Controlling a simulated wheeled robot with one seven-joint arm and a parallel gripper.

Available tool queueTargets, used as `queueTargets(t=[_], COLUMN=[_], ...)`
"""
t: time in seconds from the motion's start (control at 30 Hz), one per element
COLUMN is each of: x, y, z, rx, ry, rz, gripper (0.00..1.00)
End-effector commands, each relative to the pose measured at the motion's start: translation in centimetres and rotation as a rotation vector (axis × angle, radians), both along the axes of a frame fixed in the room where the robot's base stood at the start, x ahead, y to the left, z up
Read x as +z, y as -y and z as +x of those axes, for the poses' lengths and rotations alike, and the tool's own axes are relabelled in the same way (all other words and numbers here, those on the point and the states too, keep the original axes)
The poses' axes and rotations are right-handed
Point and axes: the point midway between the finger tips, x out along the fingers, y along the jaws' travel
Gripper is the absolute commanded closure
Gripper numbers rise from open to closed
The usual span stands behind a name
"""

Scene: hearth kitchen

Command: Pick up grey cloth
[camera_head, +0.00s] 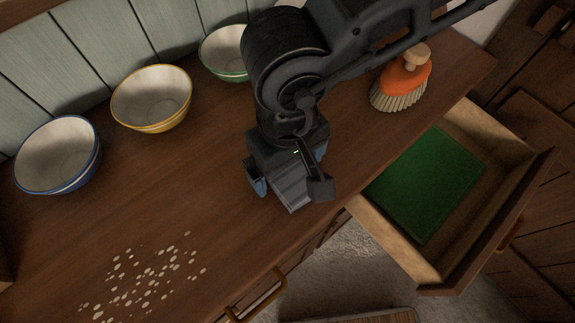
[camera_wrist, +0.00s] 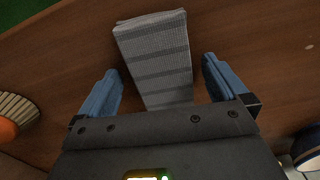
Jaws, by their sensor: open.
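The grey cloth (camera_wrist: 155,50) is a folded, striped rectangle lying on the wooden counter. In the wrist view it lies between and beyond the two blue fingers of my gripper (camera_wrist: 160,76), with space on both sides. In the head view the cloth (camera_head: 290,194) shows partly under my gripper (camera_head: 288,174), near the counter's front edge, and its far part is hidden. My gripper is open and points down over the cloth. Nothing is held.
Bowls with blue (camera_head: 57,157), yellow (camera_head: 152,98) and green (camera_head: 225,53) rims stand along the back wall. An orange brush (camera_head: 404,78) stands right. An open drawer (camera_head: 400,246) holds a green sheet (camera_head: 428,183). Pale spots (camera_head: 145,280) mark the counter at left.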

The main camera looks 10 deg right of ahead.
Motion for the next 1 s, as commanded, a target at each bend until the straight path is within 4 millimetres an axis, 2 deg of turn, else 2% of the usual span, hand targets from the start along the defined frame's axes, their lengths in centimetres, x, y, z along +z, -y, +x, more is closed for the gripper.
queueTargets(t=[0.17,0.73,1.0], x=[0.00,0.03,0.11], y=[0.00,0.00,0.00], z=[0.00,0.00,0.01], rx=[0.000,0.000,0.000], ry=[0.000,0.000,0.000], rz=[0.000,0.000,0.000], gripper=[0.02,0.56,0.58])
